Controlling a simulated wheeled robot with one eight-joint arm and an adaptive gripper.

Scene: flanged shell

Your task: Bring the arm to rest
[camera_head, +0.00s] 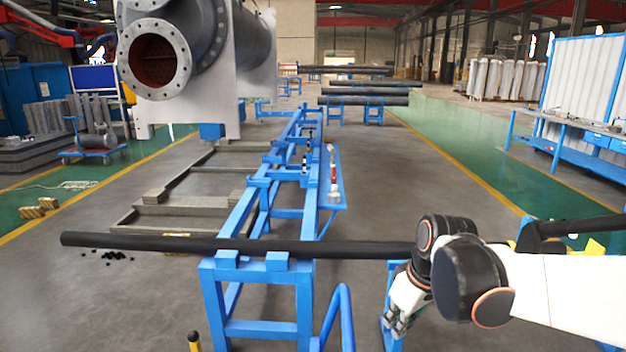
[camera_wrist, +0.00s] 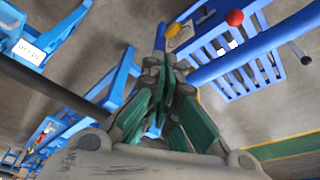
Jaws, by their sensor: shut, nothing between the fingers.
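My gripper (camera_head: 396,318) hangs at the end of my white and black arm in the lower right of the head view. It is pointed down, to the right of the blue stand. In the wrist view its green-padded fingers (camera_wrist: 167,68) are closed together with nothing between them. The flanged shell (camera_head: 217,30), a large grey cylinder with a bolted ring, is in the upper left of the head view, far from my gripper.
A long black bar (camera_head: 180,242) lies across the blue stand (camera_head: 262,329), its right end passing behind my arm. A blue rail (camera_head: 344,318) rises left of my gripper. A blue slatted rack (camera_wrist: 246,68) with a red knob (camera_wrist: 235,18) shows in the wrist view. The floor at right has free room.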

